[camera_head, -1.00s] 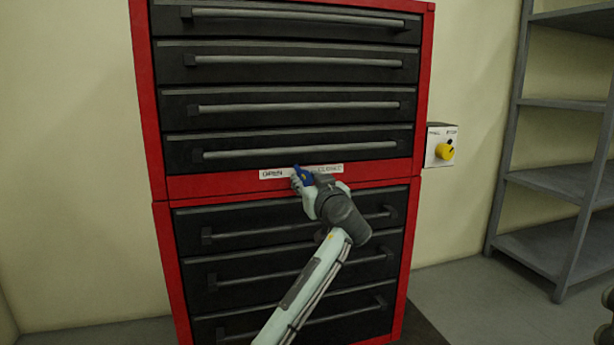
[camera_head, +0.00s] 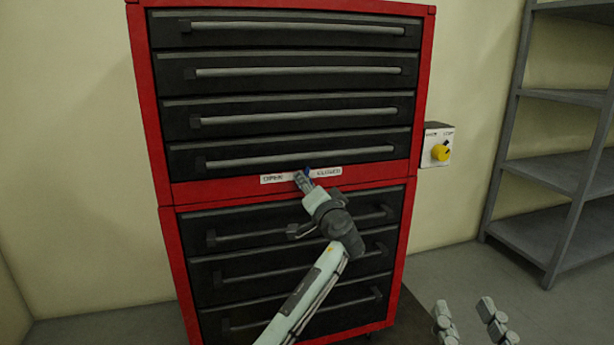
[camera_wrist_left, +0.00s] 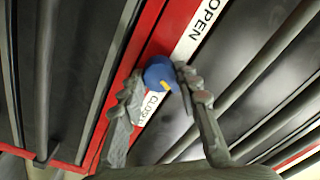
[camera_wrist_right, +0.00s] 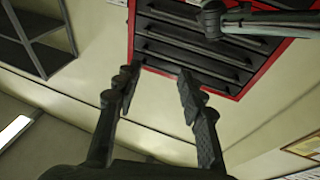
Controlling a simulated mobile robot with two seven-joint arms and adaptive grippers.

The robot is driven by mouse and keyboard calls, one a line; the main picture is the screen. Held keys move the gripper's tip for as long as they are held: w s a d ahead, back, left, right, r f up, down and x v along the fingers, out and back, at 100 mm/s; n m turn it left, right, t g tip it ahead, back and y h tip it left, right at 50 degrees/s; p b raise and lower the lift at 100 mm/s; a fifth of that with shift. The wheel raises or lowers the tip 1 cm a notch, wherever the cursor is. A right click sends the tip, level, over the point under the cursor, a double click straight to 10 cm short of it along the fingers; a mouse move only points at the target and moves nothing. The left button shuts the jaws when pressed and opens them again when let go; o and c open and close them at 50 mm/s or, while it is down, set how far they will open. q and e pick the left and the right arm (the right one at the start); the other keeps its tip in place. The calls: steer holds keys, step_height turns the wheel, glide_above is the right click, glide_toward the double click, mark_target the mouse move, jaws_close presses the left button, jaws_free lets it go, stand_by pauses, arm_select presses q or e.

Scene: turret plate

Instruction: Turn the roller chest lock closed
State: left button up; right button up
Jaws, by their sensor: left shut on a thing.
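The roller chest (camera_head: 174,262) is red with black drawers. On the red strip between its upper and lower drawers is a blue lock knob (camera_head: 307,170), mostly hidden by my left gripper (camera_head: 303,180). The OPEN label (camera_wrist_left: 206,20) is on the other side. My right gripper (camera_head: 464,309) is open and empty, low at the right; its fingers (camera_wrist_right: 157,86) are wide apart.
A yellow rotary switch (camera_head: 441,152) on a white box is on the wall right of the chest. A grey shelf rack (camera_head: 560,170) stands farther right. The floor (camera_head: 450,270) between chest and rack looks clear. Long drawer handles (camera_head: 300,157) stick out above the lock.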

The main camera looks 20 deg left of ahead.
arm_select(q)
steer(key=m+p, duration=0.3)
steer(key=m, duration=0.1)
steer(key=shift+f+m, duration=0.1)
steer(key=shift+m, duration=0.3)
arm_select(e)
steer(key=s+d+f+g+h, duration=0.1)
steer(key=d+f+g+h, duration=0.2)
steer(key=f, duration=0.5)
steer(key=s+d+f+g+h, duration=0.1)
steer(key=d+f+g+h, duration=0.2)
steer(key=d+f+g, duration=0.3)
step_height(320, 180, down, 4)
steer(key=shift+s+d+r+m, duration=0.15)
steer(key=shift+d+r+m, duration=0.1)
steer(key=shift+d+m, duration=0.25)
steer(key=shift+d, duration=0.1)
arm_select(q)
steer(key=o, duration=1.2)
steer(key=shift+c, duration=0.2)
steer(key=v, duration=1.2)
